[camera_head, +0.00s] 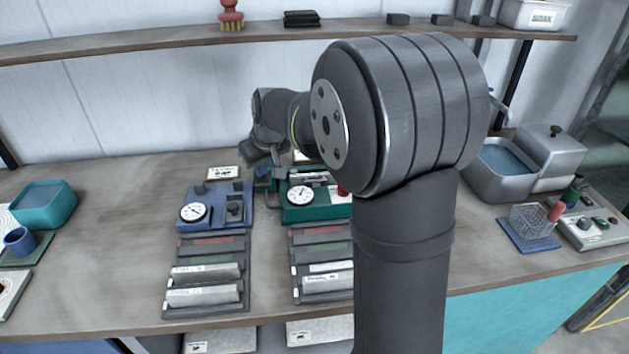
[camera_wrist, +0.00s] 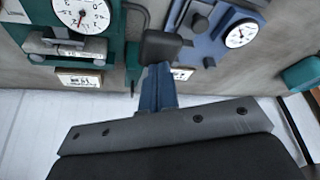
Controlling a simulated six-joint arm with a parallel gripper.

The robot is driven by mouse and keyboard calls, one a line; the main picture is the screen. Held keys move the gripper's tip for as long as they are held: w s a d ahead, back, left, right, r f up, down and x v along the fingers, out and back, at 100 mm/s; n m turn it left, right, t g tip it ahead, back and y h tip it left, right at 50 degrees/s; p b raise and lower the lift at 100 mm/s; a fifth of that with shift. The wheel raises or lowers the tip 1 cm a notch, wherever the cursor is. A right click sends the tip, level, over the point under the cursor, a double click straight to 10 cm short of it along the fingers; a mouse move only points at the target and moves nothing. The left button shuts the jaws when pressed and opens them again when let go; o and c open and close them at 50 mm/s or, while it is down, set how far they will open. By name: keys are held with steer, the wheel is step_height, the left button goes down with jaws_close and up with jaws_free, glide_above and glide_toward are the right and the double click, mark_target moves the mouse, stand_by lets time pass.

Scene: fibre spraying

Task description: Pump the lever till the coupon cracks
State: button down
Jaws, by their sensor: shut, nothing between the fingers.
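A teal press (camera_head: 312,212) with a white dial stands at mid-bench, partly behind my arm. The wrist view also shows it (camera_wrist: 103,20), with a pale grey bar (camera_wrist: 68,46) lying across it; cracks cannot be made out. A dark block (camera_wrist: 162,44), apparently the lever's handle, joins a thin dark rod beside the press. My gripper (camera_wrist: 158,84) has its blue fingers shut, with their tips at this block; whether they touch cannot be told.
Two racks of labelled bars (camera_head: 172,297) (camera_head: 298,290) lie in front of the presses. At the right are a grey basin (camera_head: 490,185), a wire basket (camera_head: 530,222) and a control box (camera_head: 585,235). A teal tub (camera_head: 45,210) is at left. A shelf (camera_head: 130,45) runs above.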

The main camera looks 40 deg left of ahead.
mark_target(263, 178)
step_height(263, 178, down, 3)
steer(key=shift+f, duration=0.15)
steer(key=shift+r, duration=3.25)
steer(key=c, duration=1.5)
jaws_free()
steer(key=shift+d+f, duration=0.15)
steer(key=shift+d, duration=0.05)
steer(key=o, duration=1.5)
steer(key=d+f, duration=0.1)
steer(key=d, duration=0.1)
steer(key=d+f+m+t+y, duration=0.2)
steer(key=d, duration=0.1)
steer(key=shift+s+d+f, duration=0.1)
steer(key=shift+s+d, duration=0.2)
steer(key=shift+c, duration=0.2)
steer(key=shift+o, duration=0.2)
steer(key=s+d+f+m+t+y, duration=0.1)
steer(key=d+t, duration=0.1)
steer(key=d, duration=0.4)
steer(key=s+d+f+m+t+y, duration=0.1)
steer(key=s+d+m+t+y, duration=0.1)
steer(key=d, duration=0.5)
steer(key=shift+s+d+f+t, duration=0.15)
steer(key=shift+s+f+t, duration=0.1)
steer(key=shift+t, duration=0.15)
steer(key=shift+x, duration=5)
steer(key=shift+r, duration=0.15)
